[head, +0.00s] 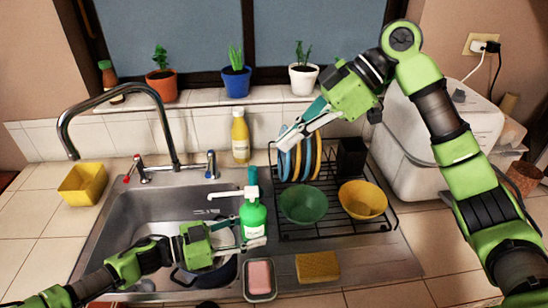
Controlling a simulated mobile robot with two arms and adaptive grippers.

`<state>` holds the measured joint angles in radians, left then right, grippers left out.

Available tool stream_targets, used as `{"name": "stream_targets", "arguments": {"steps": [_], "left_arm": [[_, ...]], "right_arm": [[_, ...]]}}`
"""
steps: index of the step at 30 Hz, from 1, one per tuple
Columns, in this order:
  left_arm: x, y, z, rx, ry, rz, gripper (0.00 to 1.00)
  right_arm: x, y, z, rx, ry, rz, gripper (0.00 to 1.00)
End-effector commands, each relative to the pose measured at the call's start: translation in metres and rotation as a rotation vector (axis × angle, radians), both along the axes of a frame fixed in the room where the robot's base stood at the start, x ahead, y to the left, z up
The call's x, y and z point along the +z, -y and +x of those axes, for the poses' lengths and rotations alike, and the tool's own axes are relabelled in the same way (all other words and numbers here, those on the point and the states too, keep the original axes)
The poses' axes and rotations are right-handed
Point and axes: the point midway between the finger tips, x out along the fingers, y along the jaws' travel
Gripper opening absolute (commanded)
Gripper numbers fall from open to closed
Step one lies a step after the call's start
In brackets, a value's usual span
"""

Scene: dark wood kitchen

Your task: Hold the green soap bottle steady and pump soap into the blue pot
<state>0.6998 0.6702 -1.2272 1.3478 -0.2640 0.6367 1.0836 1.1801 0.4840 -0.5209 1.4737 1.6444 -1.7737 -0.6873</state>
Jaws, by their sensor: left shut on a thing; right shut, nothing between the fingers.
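The green soap bottle (254,220), with a white pump nozzle pointing left, is upright at the right side of the sink. My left gripper (250,233) is shut on the lower part of the bottle. A dark blue pot (205,277) is in the sink, below and left of the bottle, partly hidden by my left gripper and arm. My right gripper (286,138) is shut and empty, up and right of the pump, in front of the plates in the rack. A small blue planter (236,83) holds a plant on the windowsill.
A black dish rack (330,229) right of the sink holds upright plates (308,162), a green bowl (303,204) and a yellow bowl (362,199). Pink soap (260,276) and a sponge (317,266) lie at the front. The faucet (165,118) arches over the sink's left side.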

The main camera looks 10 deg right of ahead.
Motion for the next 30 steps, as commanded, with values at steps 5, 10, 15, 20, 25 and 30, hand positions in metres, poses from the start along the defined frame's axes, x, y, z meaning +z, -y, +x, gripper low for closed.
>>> {"name": "stream_targets", "arguments": {"steps": [5, 10, 15, 20, 25, 30], "left_arm": [[-0.001, 0.0, 0.0, 0.0, 0.0, 0.002, 0.34], [-0.001, 0.0, 0.0, 0.0, 0.0, 0.002, 0.34], [-0.001, 0.0, 0.0, 0.0, 0.0, 0.002, 0.34], [-0.001, 0.0, 0.0, 0.001, 0.0, 0.002, 0.34], [-0.001, 0.0, 0.0, 0.0, -0.001, 0.002, 0.34], [-0.001, 0.0, 0.0, 0.0, 0.0, 0.002, 0.34]], "right_arm": [[-0.024, -0.023, -0.001, 0.004, -0.004, -0.001, 0.0], [-0.05, -0.05, -0.001, 0.002, -0.002, -0.001, 0.0], [-0.077, -0.064, 0.0, -0.002, -0.004, -0.002, 0.0], [-0.095, -0.064, 0.0, -0.001, -0.002, 0.0, 0.0], [-0.103, -0.064, 0.0, -0.001, 0.001, 0.0, 0.0], [-0.104, -0.064, 0.0, -0.001, 0.001, 0.0, 0.0]]}}
